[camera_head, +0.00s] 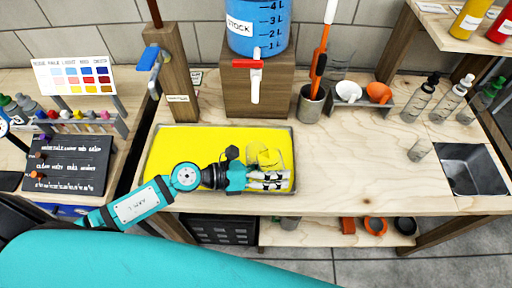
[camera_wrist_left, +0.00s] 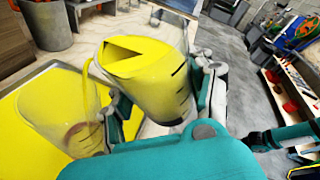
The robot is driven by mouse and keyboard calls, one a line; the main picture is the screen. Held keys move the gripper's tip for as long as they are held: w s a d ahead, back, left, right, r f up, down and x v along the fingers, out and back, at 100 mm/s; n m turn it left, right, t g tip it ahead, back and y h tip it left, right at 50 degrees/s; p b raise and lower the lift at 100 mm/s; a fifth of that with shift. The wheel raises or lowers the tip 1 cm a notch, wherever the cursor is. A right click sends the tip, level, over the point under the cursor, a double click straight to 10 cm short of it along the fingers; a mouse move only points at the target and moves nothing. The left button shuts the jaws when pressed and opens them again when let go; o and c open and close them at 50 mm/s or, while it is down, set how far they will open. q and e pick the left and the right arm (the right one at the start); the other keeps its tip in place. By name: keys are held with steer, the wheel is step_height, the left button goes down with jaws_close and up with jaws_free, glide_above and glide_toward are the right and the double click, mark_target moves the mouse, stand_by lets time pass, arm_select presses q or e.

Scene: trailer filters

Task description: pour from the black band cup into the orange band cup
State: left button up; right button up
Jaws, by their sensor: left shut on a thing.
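My left gripper (camera_head: 270,181) is over the yellow tray (camera_head: 160,165) in the head view. It is shut on a clear cup, the black band cup (camera_wrist_left: 165,90), which shows large between the fingers in the left wrist view. This cup is tilted and holds yellow liquid. A yellow stream runs from its lip into a second clear cup, the orange band cup (camera_wrist_left: 40,108), at the left. That cup has a reddish-orange band low down and yellow in it. In the head view the two clear cups (camera_head: 266,158) overlap and are hard to separate. My right gripper cannot be made out.
A blue stock tank (camera_head: 258,30) with a red-handled tap stands on a wooden block behind the tray. A grey tool holder (camera_head: 311,104) and a rack with white and orange cups (camera_head: 360,100) stand right of it. Bottles and a sink (camera_head: 475,168) are farther right.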

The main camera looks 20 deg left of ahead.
mark_target(261, 162)
arm_select(q)
steer(key=shift+w+a+r+p, duration=0.15)
steer(key=shift+r+p, duration=0.2)
steer(key=shift+r, duration=0.65)
steer(key=shift+a+r+n+h+p, duration=0.1)
steer(key=shift+r+n+h+p, duration=0.25)
steer(key=shift+r, duration=0.4)
steer(key=shift+w+f, duration=0.1)
steer(key=shift+r+n+h+b, duration=0.25)
steer(key=shift+r+n+b, duration=0.2)
steer(key=shift+n+b, duration=0.25)
stand_by(0.8)
steer(key=shift+f+n+g+h+b, duration=0.3)
steer(key=shift+f+n+h+b, duration=0.3)
steer(key=shift+f+b, duration=0.85)
stand_by(0.8)
steer(key=shift+r+n+b, duration=0.1)
steer(key=shift+n+b, duration=0.55)
steer(key=shift+b, duration=0.6)
stand_by(1.2)
